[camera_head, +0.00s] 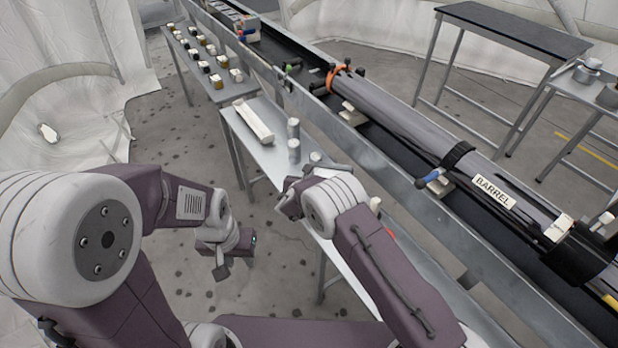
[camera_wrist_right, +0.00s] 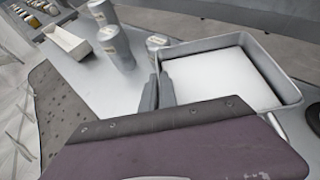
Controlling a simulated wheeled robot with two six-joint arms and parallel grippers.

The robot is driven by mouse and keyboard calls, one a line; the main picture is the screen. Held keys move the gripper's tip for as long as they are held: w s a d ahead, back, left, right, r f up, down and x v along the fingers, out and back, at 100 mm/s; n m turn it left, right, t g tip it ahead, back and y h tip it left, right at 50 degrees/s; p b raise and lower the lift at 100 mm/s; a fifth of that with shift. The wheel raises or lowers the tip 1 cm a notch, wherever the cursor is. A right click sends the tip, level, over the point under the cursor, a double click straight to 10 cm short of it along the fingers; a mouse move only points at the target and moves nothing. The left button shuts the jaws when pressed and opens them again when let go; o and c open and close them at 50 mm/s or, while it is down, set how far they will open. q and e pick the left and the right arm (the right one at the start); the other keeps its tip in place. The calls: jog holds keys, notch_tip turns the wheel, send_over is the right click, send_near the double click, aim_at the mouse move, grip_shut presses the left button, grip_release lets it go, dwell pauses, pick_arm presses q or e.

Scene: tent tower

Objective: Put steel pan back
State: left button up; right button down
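The steel pan (camera_wrist_right: 262,72) is a shallow rectangular grey pan with a raised rim and a white inside, at the upper right of the right wrist view. My right gripper (camera_wrist_right: 158,88) has its two dark fingers close together at the pan's left wall, one on each side of the rim, and appears shut on it. Whether the pan touches the table is not clear. In the head view my right arm hides the pan and the right fingertips. My left gripper (camera_head: 228,264) hangs over the floor left of the narrow table, apart from everything; its finger opening is unclear.
The narrow grey table (camera_head: 262,158) holds a white tray (camera_head: 253,121) and several grey canisters (camera_head: 294,150). A farther table (camera_head: 205,88) carries many small jars. The long barrel (camera_head: 420,130) in its rail runs along the right side. Floor at left is clear.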

jog(key=shift+s+d, duration=0.1)
jog(key=shift+d, duration=0.05)
jog(key=shift+f+b, duration=0.45)
jog(key=shift+b, duration=0.25)
jog(key=c, duration=1.7)
grip_release()
jog(key=shift+r, duration=0.1)
jog(key=shift+r+p, duration=0.35)
jog(key=shift+p, duration=0.15)
jog(key=shift+r+p, duration=0.65)
jog(key=shift+p, duration=0.05)
jog(key=v, duration=0.7)
jog(key=f+v, duration=0.1)
jog(key=v, duration=0.3)
jog(key=shift+s+r, duration=0.2)
jog(key=shift+s, duration=0.3)
